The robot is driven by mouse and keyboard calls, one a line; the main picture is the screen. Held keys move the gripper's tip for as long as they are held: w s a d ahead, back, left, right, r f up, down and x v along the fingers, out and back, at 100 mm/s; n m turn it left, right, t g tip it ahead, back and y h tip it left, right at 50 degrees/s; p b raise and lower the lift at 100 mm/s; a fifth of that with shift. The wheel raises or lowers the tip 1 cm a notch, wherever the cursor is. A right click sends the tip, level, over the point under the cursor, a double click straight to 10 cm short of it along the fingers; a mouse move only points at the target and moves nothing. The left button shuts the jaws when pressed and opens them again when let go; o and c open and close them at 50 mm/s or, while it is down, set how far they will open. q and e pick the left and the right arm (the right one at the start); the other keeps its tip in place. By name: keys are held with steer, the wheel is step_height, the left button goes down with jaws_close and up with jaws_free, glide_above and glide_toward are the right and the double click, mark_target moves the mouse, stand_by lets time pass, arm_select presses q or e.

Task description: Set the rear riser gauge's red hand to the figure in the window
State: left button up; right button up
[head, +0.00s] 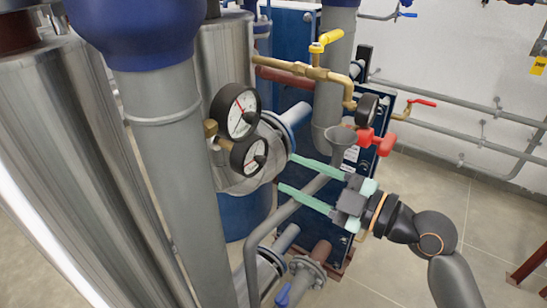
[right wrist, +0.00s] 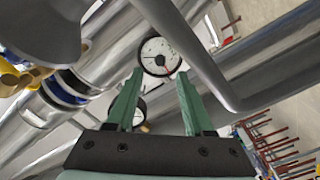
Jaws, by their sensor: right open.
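Two round white-faced gauges with black rims are mounted one above the other by the steel-clad pipe in the head view: an upper gauge (head: 237,111) and a lower gauge (head: 249,155). The upper one shows a red hand; its figures are too small to read. I cannot tell which is the rear riser gauge. My right gripper (head: 286,172) is open and empty, its green fingers pointing left toward the gauges, apart from them. In the right wrist view, one gauge (right wrist: 160,57) shows just beyond the fingertips (right wrist: 159,75); another (right wrist: 138,112) is partly hidden by the left finger. My left gripper is not in view.
A grey bent pipe (right wrist: 208,75) passes close by the right finger. A blue-topped grey riser (head: 178,150) stands left of the gauges. Behind my gripper are a small gauge (head: 367,109), a red valve handle (head: 385,143) and a yellow-handled valve (head: 329,38).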

mark_target(265, 162)
steer(key=shift+p+x, duration=0.5)
steer(key=shift+x, duration=2.2)
jaws_close()
